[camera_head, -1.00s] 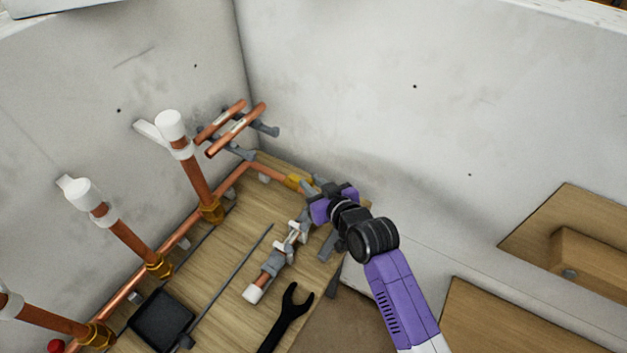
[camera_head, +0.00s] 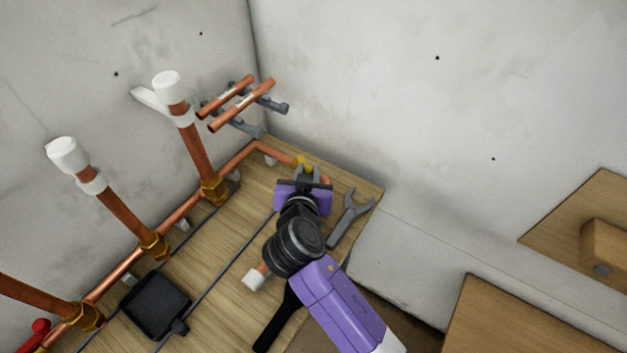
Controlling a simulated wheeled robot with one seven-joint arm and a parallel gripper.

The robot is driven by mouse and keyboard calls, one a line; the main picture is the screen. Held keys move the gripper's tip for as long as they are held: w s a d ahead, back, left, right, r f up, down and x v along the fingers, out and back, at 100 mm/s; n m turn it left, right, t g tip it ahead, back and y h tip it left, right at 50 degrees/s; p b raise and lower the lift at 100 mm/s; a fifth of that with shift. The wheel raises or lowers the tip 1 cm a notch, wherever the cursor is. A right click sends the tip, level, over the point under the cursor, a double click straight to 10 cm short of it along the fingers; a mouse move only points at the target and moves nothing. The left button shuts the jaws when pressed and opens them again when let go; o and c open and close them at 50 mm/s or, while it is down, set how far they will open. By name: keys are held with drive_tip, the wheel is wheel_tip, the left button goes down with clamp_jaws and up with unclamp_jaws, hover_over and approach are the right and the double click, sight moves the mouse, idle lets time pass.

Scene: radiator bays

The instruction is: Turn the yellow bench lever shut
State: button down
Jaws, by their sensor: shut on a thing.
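The yellow bench lever (camera_head: 303,162) shows as a small yellow piece on the copper pipe (camera_head: 270,150) at the back corner of the wooden bench. My gripper (camera_head: 305,171) is at the lever, its grey fingers shut on it. The purple gripper body and black wrist hide most of the lever and the valve under it, so I cannot tell the lever's exact angle.
A grey open-ended spanner (camera_head: 349,217) lies right of my gripper. A black tray (camera_head: 157,304) and a thin rod (camera_head: 230,268) lie on the bench at left. Upright copper pipes with white caps (camera_head: 170,87) stand along the left wall. A white-ended pipe piece (camera_head: 254,279) is partly hidden by my arm.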

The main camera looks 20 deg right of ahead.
drive_tip(key=a+m+g+h+b, duration=0.1)
drive_tip(key=b, duration=0.1)
drive_tip(key=a+m+g+h+b, duration=0.1)
drive_tip(key=m+b, duration=0.1)
drive_tip(key=w+m+g+h+b, duration=0.1)
drive_tip(key=h+b, duration=0.1)
drive_tip(key=shift+a+f+b, duration=0.3)
drive_tip(key=shift+a+b, duration=0.1)
drive_tip(key=m+g+h+b, duration=0.1)
drive_tip(key=m+b, duration=0.1)
drive_tip(key=w+a+m+g+h+b, duration=0.1)
drive_tip(key=g+b, duration=0.1)
drive_tip(key=shift+a+r+m+g+b, duration=0.2)
drive_tip(key=shift+m+g+b, duration=0.1)
drive_tip(key=shift+m+b, duration=0.1)
drive_tip(key=c, duration=1.2)
unclamp_jaws()
drive_tip(key=shift+c, duration=0.2)
wheel_tip(320, 180, up, 20)
drive_tip(key=shift+p, duration=0.3)
